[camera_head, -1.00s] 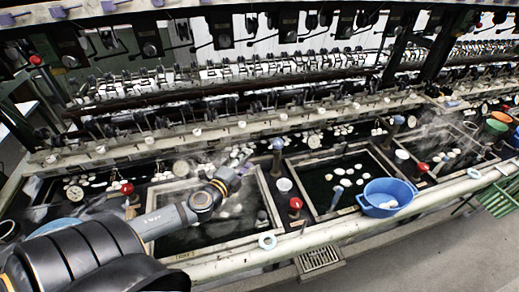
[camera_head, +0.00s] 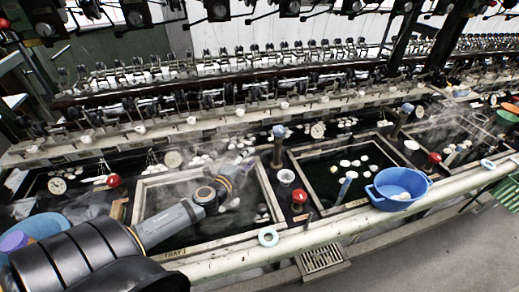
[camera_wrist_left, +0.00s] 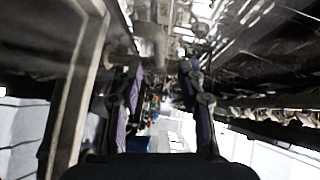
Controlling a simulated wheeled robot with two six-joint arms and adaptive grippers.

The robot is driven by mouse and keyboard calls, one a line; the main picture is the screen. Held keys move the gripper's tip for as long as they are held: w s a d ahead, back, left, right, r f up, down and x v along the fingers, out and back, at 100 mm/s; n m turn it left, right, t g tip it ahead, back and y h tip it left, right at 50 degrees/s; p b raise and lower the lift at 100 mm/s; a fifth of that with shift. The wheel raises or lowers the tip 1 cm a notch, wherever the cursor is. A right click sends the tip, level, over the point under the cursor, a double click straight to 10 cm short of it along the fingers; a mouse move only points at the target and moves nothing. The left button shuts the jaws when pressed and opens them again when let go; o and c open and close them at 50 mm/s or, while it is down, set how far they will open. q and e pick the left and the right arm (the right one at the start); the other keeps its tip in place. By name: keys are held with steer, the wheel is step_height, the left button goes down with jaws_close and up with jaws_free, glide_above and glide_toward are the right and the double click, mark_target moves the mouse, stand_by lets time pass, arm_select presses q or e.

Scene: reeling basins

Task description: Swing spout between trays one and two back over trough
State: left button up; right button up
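An upright spout post with a blue top (camera_head: 278,148) stands between the left tray (camera_head: 263,187) and the middle tray (camera_head: 302,172) in the head view. Which way its spout points is too small to tell. My left gripper (camera_head: 240,170) is over the left tray, a little left of the post and apart from it. In the left wrist view my gripper (camera_wrist_left: 162,105) is open, with purple-lined fingers and a clear gap between them. A blurred grey pipe-like part (camera_wrist_left: 153,42) lies beyond the gap. My right gripper is not in view.
A blue basin (camera_head: 398,188) sits at the front rail (camera_head: 330,228). Reeling machinery (camera_head: 260,80) lines the back. White cocoons float in the middle tray.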

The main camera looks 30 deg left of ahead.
mark_target(259, 148)
arm_select(q)
steer(key=w+p, duration=0.1)
steer(key=w, duration=0.1)
steer(key=w+p, duration=0.3)
steer(key=w, duration=0.1)
steer(key=shift+w+a+f, duration=0.2)
steer(key=shift+w+a, duration=0.05)
steer(key=shift+w+f+p, duration=0.4)
steer(key=shift+w, duration=0.35)
jaws_close()
